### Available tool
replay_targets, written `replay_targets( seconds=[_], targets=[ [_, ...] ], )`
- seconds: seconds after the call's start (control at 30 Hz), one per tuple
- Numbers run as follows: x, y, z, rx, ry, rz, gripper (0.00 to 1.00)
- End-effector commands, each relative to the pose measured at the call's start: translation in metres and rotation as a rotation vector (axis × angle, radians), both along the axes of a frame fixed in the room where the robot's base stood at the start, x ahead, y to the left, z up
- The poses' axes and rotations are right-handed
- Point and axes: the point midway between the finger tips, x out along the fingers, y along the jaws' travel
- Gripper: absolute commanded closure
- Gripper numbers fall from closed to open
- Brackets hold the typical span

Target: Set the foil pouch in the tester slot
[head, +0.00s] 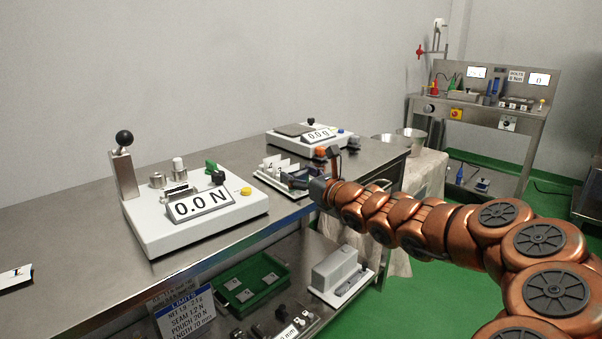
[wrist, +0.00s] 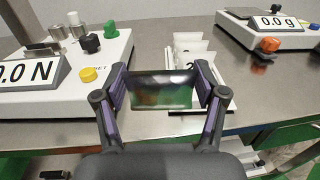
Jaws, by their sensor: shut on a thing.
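In the wrist view, my gripper (wrist: 160,78) is shut on a shiny foil pouch (wrist: 160,94), which stretches between the two fingers and reflects dark, green and brown tones. In the head view my gripper (head: 292,183) is at the front edge of a rack of white upright pieces; the pouch is hard to make out there. The white tester (head: 150,228), reading 0.0 N, stands to the left of my gripper. Its slot (head: 177,190) appears to be the dark-edged part behind the display, and also shows in the wrist view (wrist: 45,48). The pouch is apart from the tester.
The white rack (wrist: 222,104) holds several white upright pieces just behind the pouch. A scale (head: 310,139) reading 0.0 g stands farther back. The tester has a black-knobbed lever (head: 124,138), a green part (head: 212,168) and a yellow button (head: 246,191). Bare steel bench (head: 70,225) lies left of the tester.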

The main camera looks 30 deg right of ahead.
Motion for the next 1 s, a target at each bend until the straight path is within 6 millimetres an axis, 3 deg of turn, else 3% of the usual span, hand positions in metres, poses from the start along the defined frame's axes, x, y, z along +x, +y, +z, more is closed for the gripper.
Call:
replay_targets(
  seconds=[0.43, 1.0],
  targets=[
    [0.053, -0.038, -0.009, -0.003, 0.005, -0.002, 0.4],
    [0.078, -0.055, -0.011, -0.002, 0.003, 0.0, 0.4]
  ],
)
